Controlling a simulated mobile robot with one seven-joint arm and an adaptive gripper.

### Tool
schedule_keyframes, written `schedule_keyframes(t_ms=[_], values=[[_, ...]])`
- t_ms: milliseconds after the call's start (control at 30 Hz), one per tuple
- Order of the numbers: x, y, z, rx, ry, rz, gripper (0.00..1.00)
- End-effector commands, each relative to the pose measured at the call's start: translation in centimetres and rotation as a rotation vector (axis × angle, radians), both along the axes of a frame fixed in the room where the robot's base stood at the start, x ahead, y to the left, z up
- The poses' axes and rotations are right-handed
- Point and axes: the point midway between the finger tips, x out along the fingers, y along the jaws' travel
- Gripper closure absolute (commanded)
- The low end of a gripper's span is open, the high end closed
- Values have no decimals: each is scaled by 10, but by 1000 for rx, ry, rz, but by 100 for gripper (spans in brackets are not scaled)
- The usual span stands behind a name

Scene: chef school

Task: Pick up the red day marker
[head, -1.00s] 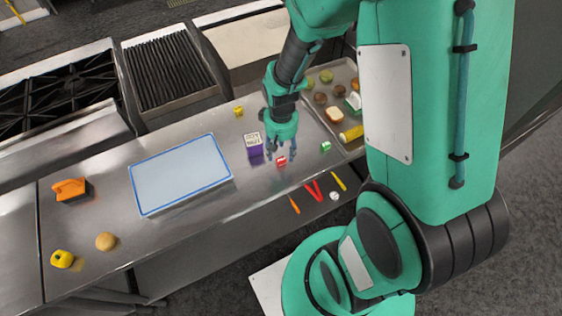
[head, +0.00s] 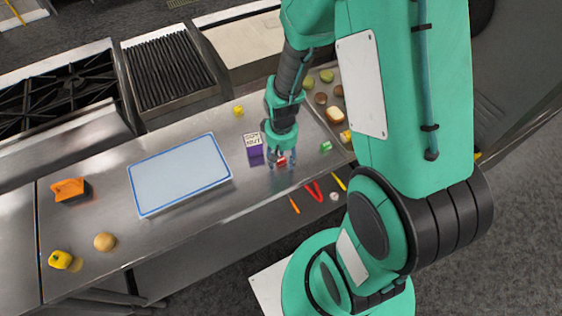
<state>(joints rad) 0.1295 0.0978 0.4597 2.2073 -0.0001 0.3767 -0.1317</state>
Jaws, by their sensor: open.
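The red day marker (head: 282,160) is a small red block with a pale marking on the steel counter, right of the purple and white box (head: 253,145). My gripper (head: 281,160) points down over the red marker, with its fingers open and to either side of it in this view. Part of the marker is hidden by the fingers. I cannot tell whether the fingers touch it.
Red tongs (head: 315,190) and thin orange and yellow tools lie at the front edge. A blue-rimmed white board (head: 180,174) lies left. A food tray (head: 318,98) is behind right.

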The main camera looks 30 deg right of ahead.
Motion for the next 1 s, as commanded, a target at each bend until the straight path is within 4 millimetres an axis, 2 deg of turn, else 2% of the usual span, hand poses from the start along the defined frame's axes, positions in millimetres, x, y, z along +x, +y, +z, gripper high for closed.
schedule_keyframes(t_ms=[367,433,600,1000], values=[[0,0,0,0,0,0,50],[0,0,0,0,0,0,58],[0,0,0,0,0,0,92],[0,0,2,0,0,0,94]])
